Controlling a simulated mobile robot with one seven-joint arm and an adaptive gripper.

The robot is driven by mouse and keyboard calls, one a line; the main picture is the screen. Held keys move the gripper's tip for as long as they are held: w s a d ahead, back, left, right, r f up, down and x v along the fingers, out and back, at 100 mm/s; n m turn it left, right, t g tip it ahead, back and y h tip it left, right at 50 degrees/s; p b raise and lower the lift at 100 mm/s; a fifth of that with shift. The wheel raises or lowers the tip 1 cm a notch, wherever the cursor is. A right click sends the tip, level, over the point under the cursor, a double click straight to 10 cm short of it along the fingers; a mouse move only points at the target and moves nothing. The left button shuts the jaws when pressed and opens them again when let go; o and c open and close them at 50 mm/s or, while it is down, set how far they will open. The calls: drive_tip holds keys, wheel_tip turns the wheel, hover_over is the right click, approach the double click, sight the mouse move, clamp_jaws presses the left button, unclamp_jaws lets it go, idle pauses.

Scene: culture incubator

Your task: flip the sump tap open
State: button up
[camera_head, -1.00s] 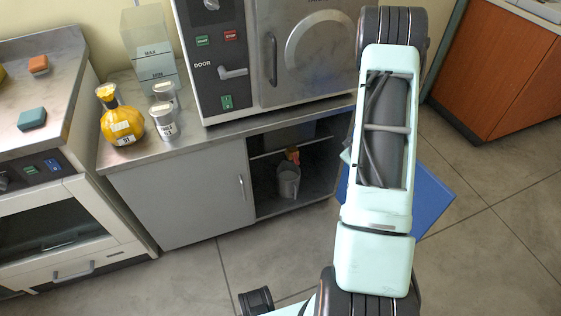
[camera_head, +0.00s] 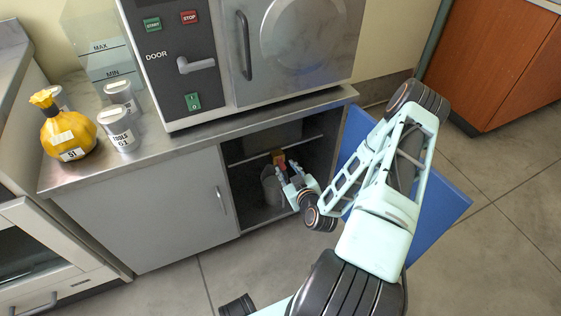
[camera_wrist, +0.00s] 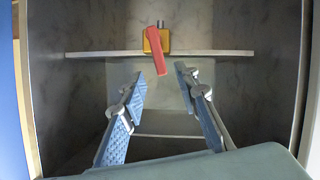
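The sump tap is a yellow body (camera_wrist: 165,41) with a red lever (camera_wrist: 156,52), at a pale horizontal shelf edge in the wrist view. The lever slants, its lower end hanging below the body. In the head view the tap (camera_head: 279,158) shows small inside the open lower compartment. My gripper (camera_wrist: 160,82) is open and empty, its two blue-padded fingers apart, with the lever's lower end above and between the fingertips in the picture. In the head view my gripper (camera_head: 287,177) is at the compartment opening, close to the tap. Whether it touches the lever cannot be told.
A grey bucket (camera_head: 270,190) stands in the compartment below the tap. The compartment's side walls (camera_wrist: 68,100) and shelf edge (camera_wrist: 90,54) bound the space. A blue open door (camera_head: 440,195) is at right, behind my arm. The incubator (camera_head: 205,90) stands above on the counter.

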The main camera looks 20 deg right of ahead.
sight(281, 161)
drive_tip(key=b+x, duration=0.1)
drive_tip(key=x, duration=0.6)
drive_tip(key=shift+w+f+b, duration=0.15)
drive_tip(key=shift+w+b, duration=0.1)
drive_tip(key=shift+b, duration=0.1)
drive_tip(key=shift+c, duration=0.6)
clamp_jaws()
